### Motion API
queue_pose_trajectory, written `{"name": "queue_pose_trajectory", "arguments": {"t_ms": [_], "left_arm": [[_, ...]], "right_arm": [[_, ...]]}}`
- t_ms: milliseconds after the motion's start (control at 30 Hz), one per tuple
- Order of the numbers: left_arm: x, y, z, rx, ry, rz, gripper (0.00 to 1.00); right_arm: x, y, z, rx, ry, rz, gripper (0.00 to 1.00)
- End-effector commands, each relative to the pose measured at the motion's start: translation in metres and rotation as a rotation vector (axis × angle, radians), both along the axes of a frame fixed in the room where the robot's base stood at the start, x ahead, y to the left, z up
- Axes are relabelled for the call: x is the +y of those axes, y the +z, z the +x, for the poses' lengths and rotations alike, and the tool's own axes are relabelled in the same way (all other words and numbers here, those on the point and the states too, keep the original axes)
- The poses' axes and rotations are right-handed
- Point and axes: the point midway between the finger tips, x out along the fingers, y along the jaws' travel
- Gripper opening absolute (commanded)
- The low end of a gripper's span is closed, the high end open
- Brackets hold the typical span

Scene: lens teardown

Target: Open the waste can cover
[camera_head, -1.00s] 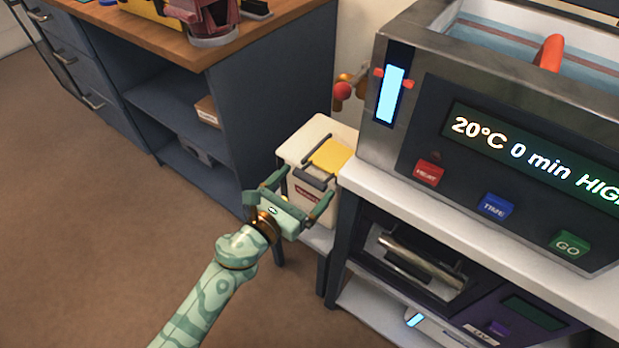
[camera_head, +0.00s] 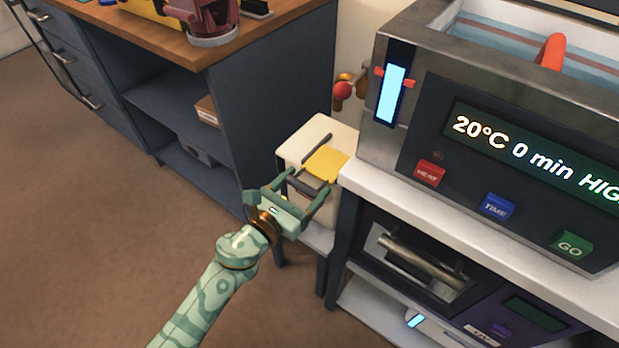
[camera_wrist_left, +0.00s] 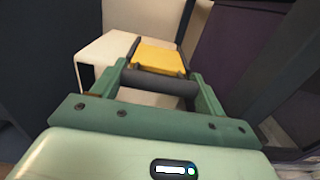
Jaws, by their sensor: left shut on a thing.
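The waste can (camera_head: 297,151) is a cream box on a small dark-legged stand, left of the large heating unit. Its yellow cover (camera_head: 327,163) lies on top, between a dark rod at its upper left and a dark handle bar (camera_head: 308,182) at its near edge. My left gripper (camera_head: 308,184) is at the near side of the can, a finger at each end of the bar, shut on it. In the left wrist view the bar (camera_wrist_left: 158,82) spans between the fingers, with the yellow cover (camera_wrist_left: 157,57) just beyond. My right gripper is not in view.
The heating unit (camera_head: 440,150) with its buttons stands on a white counter (camera_head: 440,200) close to the can's right. A blue cabinet (camera_head: 275,105) with a wooden top stands behind left. Open brown floor (camera_head: 90,220) lies to the left.

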Motion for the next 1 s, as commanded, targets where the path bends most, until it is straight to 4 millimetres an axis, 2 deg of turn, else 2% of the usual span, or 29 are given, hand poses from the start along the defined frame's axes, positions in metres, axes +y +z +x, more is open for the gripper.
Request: {"name": "queue_pose_trajectory", "arguments": {"t_ms": [33, 200, 333, 567, 600, 667, 1000], "left_arm": [[0.009, -0.001, -0.011, 0.002, 0.001, 0.004, 0.32], [0.026, -0.002, -0.036, 0.003, 0.001, 0.002, 0.32], [0.031, -0.001, -0.042, 0.003, 0.000, 0.001, 0.32], [0.030, -0.001, -0.042, 0.003, 0.000, 0.001, 0.32], [0.030, -0.001, -0.042, 0.003, 0.000, 0.001, 0.78], [0.030, -0.001, -0.042, 0.003, 0.000, 0.001, 0.95], [0.030, 0.000, -0.041, 0.002, 0.000, 0.001, 0.95]], "right_arm": [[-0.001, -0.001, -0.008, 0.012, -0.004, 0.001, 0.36], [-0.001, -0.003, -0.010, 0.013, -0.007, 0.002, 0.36], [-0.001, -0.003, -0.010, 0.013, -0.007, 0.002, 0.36], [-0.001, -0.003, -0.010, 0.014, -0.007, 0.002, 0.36], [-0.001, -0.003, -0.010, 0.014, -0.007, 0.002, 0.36], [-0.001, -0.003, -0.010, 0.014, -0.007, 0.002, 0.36], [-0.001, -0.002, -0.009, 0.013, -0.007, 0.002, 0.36]]}}
